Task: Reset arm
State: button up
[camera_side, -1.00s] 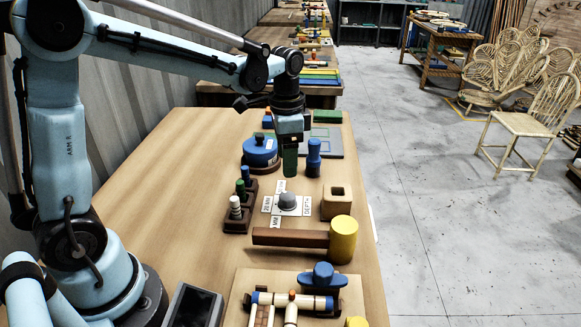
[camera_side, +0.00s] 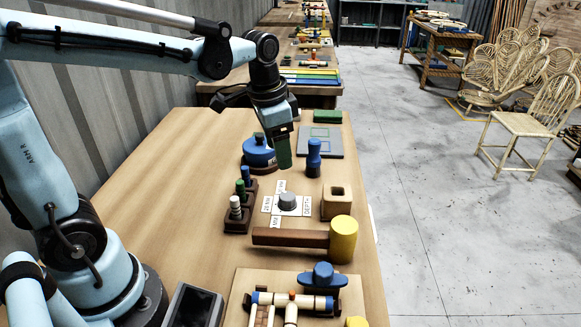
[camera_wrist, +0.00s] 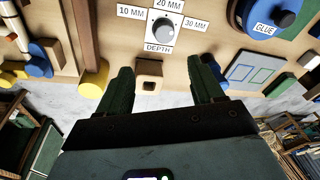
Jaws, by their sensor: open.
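My gripper (camera_side: 284,153) hangs in the air above the far half of the workbench (camera_side: 190,185), between the blue glue pot (camera_side: 257,150) and the blue peg-shaped tool (camera_side: 313,160). In the wrist view its two green fingers (camera_wrist: 163,88) are spread apart with nothing between them. The grey depth knob (camera_side: 287,201) on its white labelled cross stands nearer the side camera than my gripper. The knob (camera_wrist: 165,27) also shows in the wrist view, with 10, 20 and 30 MM labels.
A mallet with a yellow head (camera_side: 342,239), a square wooden block with a hole (camera_side: 336,203) and a dark rack of pegs (camera_side: 239,205) stand around the knob. A jig board (camera_side: 240,290) lies at the front. The left of the bench is bare.

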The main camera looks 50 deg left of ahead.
jog(key=s+d+f+n+t, duration=0.1)
jog(key=s+d+n+t, duration=0.1)
jog(key=s+n+t, duration=0.2)
jog(key=shift+s+f+n+t, duration=0.25)
jog(key=shift+s+t, duration=0.35)
jog(key=shift+s, duration=1.2)
